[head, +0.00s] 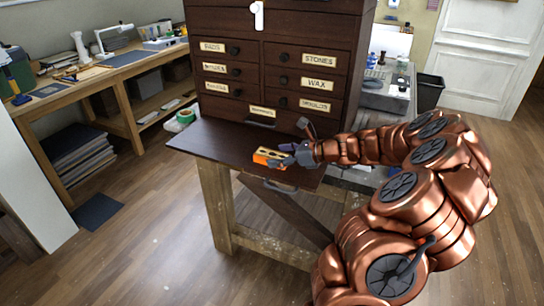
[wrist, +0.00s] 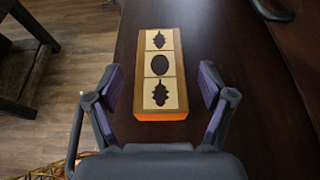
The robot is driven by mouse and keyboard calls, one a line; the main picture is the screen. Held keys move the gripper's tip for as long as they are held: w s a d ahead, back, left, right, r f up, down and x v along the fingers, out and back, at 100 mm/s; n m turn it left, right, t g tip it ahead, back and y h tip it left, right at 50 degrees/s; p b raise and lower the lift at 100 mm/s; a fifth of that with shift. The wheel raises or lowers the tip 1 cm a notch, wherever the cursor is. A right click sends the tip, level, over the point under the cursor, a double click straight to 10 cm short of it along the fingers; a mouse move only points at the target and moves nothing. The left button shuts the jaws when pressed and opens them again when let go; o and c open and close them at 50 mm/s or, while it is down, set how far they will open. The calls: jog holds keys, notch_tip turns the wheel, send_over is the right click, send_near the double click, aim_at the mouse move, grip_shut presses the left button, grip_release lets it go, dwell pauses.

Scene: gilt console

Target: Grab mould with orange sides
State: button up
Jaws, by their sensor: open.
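The mould with orange sides (wrist: 161,73) lies on the dark pull-out shelf (wrist: 240,110). In the wrist view it is a long block with a pale top, dark leaf and oval hollows, and an orange near side. In the head view the mould (head: 270,157) shows at the shelf's front part, partly hidden by my gripper (head: 293,157). In the wrist view my gripper (wrist: 161,88) is open, with its purple-padded fingers apart on either side of the mould's near end. I see gaps between both fingers and the mould.
A dark cabinet with labelled drawers (head: 283,75) rises behind the shelf (head: 215,146). A drawer handle (head: 280,187) sits below its front edge. A workbench (head: 120,62) stands at left and a bin (head: 430,90) at right. The shelf's left part is clear.

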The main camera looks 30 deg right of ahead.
jog(key=shift+x, duration=1)
jog(key=shift+c, duration=0.3)
jog(key=c, duration=1.3)
jog(key=shift+o, duration=0.2)
jog(key=shift+r, duration=0.1)
